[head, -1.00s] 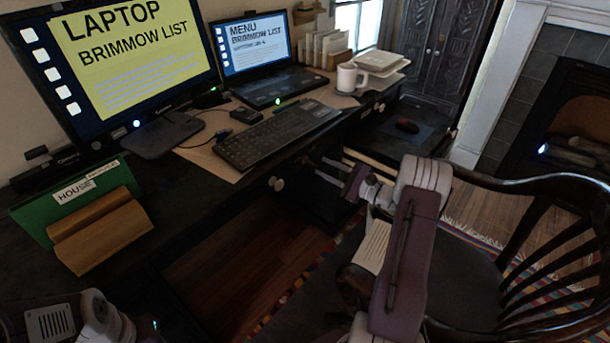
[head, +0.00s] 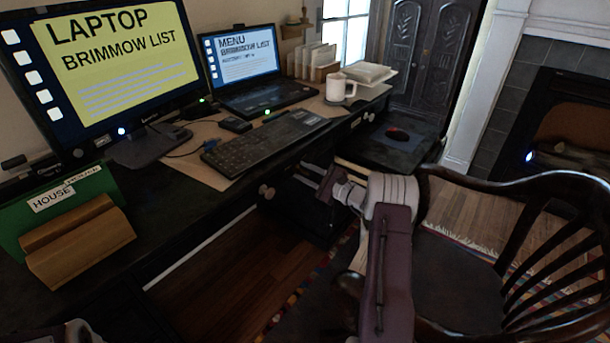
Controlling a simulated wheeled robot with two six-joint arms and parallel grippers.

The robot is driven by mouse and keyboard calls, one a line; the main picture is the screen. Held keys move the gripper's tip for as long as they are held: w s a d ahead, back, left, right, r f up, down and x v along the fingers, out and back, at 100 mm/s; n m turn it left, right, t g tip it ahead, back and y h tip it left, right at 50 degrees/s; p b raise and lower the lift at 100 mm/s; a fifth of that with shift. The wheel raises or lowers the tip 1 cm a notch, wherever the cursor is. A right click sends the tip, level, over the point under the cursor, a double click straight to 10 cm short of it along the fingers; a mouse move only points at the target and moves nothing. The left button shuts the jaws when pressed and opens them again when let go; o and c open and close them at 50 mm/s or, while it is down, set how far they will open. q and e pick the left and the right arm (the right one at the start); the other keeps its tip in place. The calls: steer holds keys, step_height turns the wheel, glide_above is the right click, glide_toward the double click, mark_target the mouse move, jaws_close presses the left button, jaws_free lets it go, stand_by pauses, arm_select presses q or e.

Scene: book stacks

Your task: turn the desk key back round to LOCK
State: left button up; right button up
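The dark desk (head: 190,205) runs along the left, with pale round knobs on its front, one of them a knob (head: 266,191) left of my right gripper. My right gripper (head: 308,174) is at the desk front, by the dark drawer unit under the keyboard. Its two dark fingers look apart, with a gap between them. I cannot make out the desk key or any LOCK marking; the key may be hidden by the fingers or too small and dark. My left gripper is out of view; only a bit of my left arm shows at the bottom left.
A wooden chair (head: 455,265) stands close to my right arm. On the desk are a monitor (head: 110,70), a laptop (head: 250,75), a keyboard (head: 262,142), a white mug (head: 340,88) and a green HOUSE folder (head: 80,200) in a wooden holder.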

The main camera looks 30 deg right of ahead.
jaws_close()
steer(key=shift+r+m+p, duration=0.15)
steer(key=shift+m+p, duration=0.9)
steer(key=shift+m, duration=0.15)
steer(key=m+p, duration=0.2)
steer(key=m, duration=0.1)
steer(key=shift+m, duration=0.3)
steer(key=m+p, duration=0.3)
steer(key=m, duration=0.2)
steer(key=shift+d+m+p, duration=0.1)
steer(key=shift+m+p, duration=0.95)
steer(key=shift+m, duration=1.35)
